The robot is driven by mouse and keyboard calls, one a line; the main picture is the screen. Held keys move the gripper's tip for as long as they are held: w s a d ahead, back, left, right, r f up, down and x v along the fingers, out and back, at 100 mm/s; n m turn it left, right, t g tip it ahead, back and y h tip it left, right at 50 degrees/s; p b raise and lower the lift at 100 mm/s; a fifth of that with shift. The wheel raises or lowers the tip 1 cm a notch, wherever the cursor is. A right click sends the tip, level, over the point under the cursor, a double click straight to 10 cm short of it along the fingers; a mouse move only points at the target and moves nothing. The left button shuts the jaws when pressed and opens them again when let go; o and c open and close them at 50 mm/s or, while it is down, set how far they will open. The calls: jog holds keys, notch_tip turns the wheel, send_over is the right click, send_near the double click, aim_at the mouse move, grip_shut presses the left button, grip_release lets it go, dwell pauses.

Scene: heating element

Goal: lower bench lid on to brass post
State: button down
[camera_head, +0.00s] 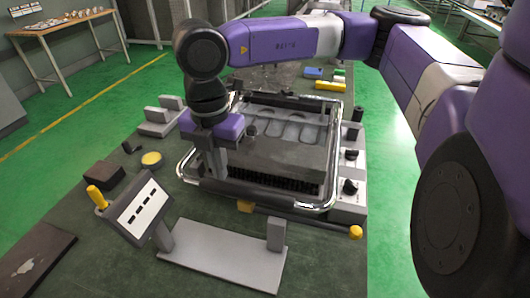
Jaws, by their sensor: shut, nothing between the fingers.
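The grey bench lid (275,155) appears to be the block with rounded recesses in its top, inside a chrome tube frame at the middle of the bench. A dark row of bristle-like teeth shows below its front edge. A small brass-coloured block (246,207), perhaps the brass post, sits at the front under the frame's dark bar. My gripper (217,174) points down at the front left of the lid, close to the chrome frame. It is shut with nothing held. I cannot tell whether it touches the frame or lid.
A dark rod with a yellow ball end (355,232) lies along the front right. A grey stand (225,258) is in front, a tilted white panel (140,209) left of it. Black knobs (350,187) line the right side. Yellow and blue blocks (330,86) lie behind.

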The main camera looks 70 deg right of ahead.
notch_tip(320, 180, up, 6)
jog(key=p, duration=0.2)
jog(key=shift+r, duration=0.25)
dwell(0.3)
dwell(0.5)
